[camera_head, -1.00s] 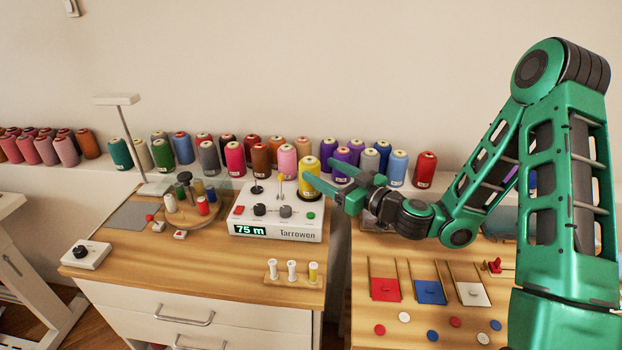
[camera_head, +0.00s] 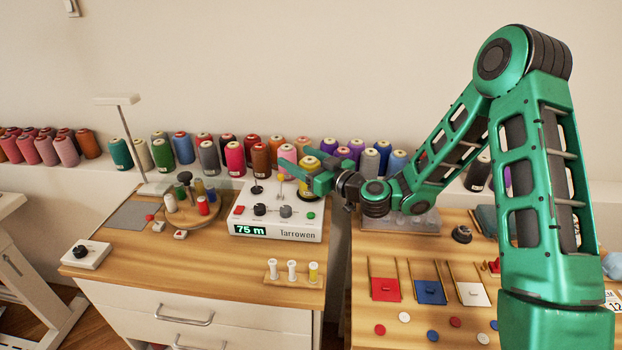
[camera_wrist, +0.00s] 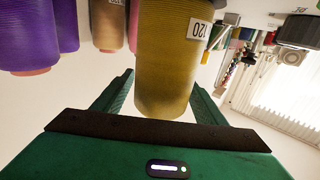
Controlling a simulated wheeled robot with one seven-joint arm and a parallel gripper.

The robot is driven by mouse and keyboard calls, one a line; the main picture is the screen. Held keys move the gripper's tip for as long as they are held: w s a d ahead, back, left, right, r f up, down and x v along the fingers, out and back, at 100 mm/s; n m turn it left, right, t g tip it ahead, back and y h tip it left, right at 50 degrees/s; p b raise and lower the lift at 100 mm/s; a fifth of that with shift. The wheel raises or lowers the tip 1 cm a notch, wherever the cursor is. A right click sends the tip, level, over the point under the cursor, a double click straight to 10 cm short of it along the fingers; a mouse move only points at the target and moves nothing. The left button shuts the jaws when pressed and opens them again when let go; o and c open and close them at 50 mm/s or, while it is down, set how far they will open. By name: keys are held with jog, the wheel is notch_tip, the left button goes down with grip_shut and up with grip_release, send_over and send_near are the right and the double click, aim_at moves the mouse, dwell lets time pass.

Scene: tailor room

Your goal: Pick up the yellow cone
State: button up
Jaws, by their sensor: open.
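The yellow cone (camera_head: 306,189) stands upright at the right end of the white winding machine (camera_head: 275,222) in the head view. My gripper (camera_head: 306,172) is open and level with the cone's upper part, partly covering it. In the wrist view the cone (camera_wrist: 165,62) appears upside down, with a "120" label, and lies between the two open green fingers of my gripper (camera_wrist: 163,84). A gap shows between each finger and the cone; I cannot tell contact deeper in. The cone's base is out of the wrist view.
A row of colored thread cones (camera_head: 235,160) stands on the ledge behind. A pink cone (camera_head: 287,156) is close behind my fingers. A turntable with small spools (camera_head: 190,205) is on the left. Colored pads (camera_head: 430,291) lie on the right-hand table.

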jog(key=c, duration=1.2)
